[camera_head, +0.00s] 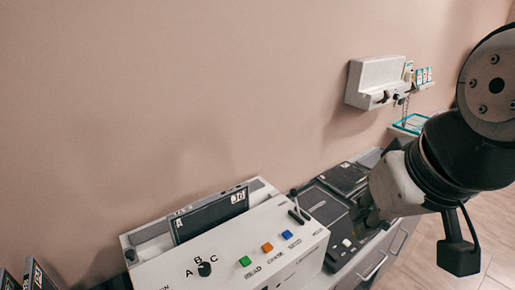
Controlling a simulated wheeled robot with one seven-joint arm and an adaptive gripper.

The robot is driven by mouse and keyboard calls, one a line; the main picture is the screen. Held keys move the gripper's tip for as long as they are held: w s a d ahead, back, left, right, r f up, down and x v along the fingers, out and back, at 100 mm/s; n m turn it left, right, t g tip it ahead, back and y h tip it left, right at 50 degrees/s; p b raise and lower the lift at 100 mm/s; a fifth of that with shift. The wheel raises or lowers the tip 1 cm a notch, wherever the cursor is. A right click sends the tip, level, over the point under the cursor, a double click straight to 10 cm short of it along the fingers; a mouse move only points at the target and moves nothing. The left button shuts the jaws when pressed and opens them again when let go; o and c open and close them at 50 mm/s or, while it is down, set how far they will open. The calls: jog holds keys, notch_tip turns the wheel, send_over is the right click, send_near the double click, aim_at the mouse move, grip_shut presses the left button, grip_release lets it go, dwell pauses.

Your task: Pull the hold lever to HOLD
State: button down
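A small lever (296,207) stands up at the right end of the white console (165,270), beside a short dark slot. Its label is too small to read, so I cannot confirm that it is the hold lever or tell its setting. My arm comes in from the right. My gripper (364,218) is to the right of the lever, apart from it in the picture, over the dark equipment top. My arm and the dark background mostly hide the fingers, so their opening does not show.
The console carries a black A-B-C knob (204,269) and green (245,261), orange (267,247) and blue (287,235) buttons. A dark screen (210,214) stands behind them. A white wall holder (376,80) hangs at upper right. Floor (420,262) shows at lower right.

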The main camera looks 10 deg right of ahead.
jog(key=w+f+m+g+y+b, duration=0.2)
jog(key=w+f+y, duration=0.3)
jog(key=w, duration=0.6)
jog(key=w+f+m+g+y+b, duration=0.1)
jog(key=w+f+g+y+b, duration=0.1)
jog(key=w+f, duration=0.65)
jog(key=w+d+f+m+t+y+b, duration=0.1)
jog(key=w+d+f+m+t+y, duration=0.1)
jog(key=w+d+f, duration=0.3)
jog(key=w+d+f+m+t+y+b, duration=0.2)
jog(key=w+d+f, duration=0.4)
jog(key=w, duration=0.6)
jog(key=shift+w+d+m+t+y, duration=0.15)
jog(key=shift+d+m+t+y, duration=0.35)
jog(key=shift+d+t+y, duration=0.7)
jog(key=shift+a+h, duration=0.15)
jog(key=shift+h, duration=0.25)
